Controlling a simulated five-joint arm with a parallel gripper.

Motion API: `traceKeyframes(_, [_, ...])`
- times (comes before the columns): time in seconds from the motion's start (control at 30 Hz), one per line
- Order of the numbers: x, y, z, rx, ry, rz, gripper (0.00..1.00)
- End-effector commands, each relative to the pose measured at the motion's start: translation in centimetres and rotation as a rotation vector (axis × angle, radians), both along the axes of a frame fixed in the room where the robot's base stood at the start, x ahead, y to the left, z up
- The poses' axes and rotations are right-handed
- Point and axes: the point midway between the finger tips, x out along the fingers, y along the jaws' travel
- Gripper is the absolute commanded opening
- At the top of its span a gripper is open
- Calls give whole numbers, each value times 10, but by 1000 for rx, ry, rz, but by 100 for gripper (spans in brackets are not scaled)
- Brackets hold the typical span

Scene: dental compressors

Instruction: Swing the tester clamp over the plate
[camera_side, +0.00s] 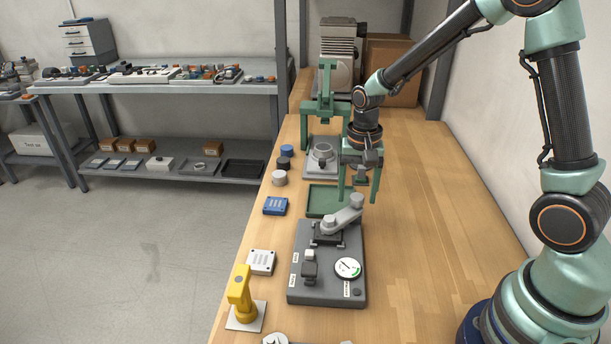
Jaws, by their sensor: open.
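The tester (328,282) is a dark grey box on the wooden bench with a round white dial on top. Its light grey clamp arm (343,218) sits at the box's far end and points up and right in the picture, toward the far right corner. A small dark plate (325,239) lies on the box under or beside the arm's near end; which one I cannot tell. My gripper (358,197) points down with its two green fingers apart. The fingertips appear on either side of the clamp's raised outer end. I cannot tell whether they touch it.
A green tray (322,197) lies just behind the tester. A green press frame (325,110) stands farther back. A yellow tool on a stand (241,292), a white block (261,262) and a blue box (275,206) line the left edge. The bench right of the tester is clear.

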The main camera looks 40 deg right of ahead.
Motion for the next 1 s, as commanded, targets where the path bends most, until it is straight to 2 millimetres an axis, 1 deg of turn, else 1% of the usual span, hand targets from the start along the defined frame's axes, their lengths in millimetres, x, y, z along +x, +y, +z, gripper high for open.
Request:
traceKeyframes(0.07, [0, 0, 1, 1, 1, 1, 71])
traceKeyframes(0.17, [0, 0, 7, 0, 0, 1, 71])
traceKeyframes(0.27, [1, 0, 20, 0, -3, 1, 71])
traceKeyframes(0.5, [1, 0, 70, -1, -6, 1, 71])
traceKeyframes(0.6, [1, 0, 89, 0, -6, 0, 71])
traceKeyframes(0.7, [0, 0, 103, 0, -4, 0, 71])
traceKeyframes(0.83, [0, 0, 116, -1, -2, 0, 71])
traceKeyframes(1.0, [0, 0, 121, 0, -1, 0, 71])
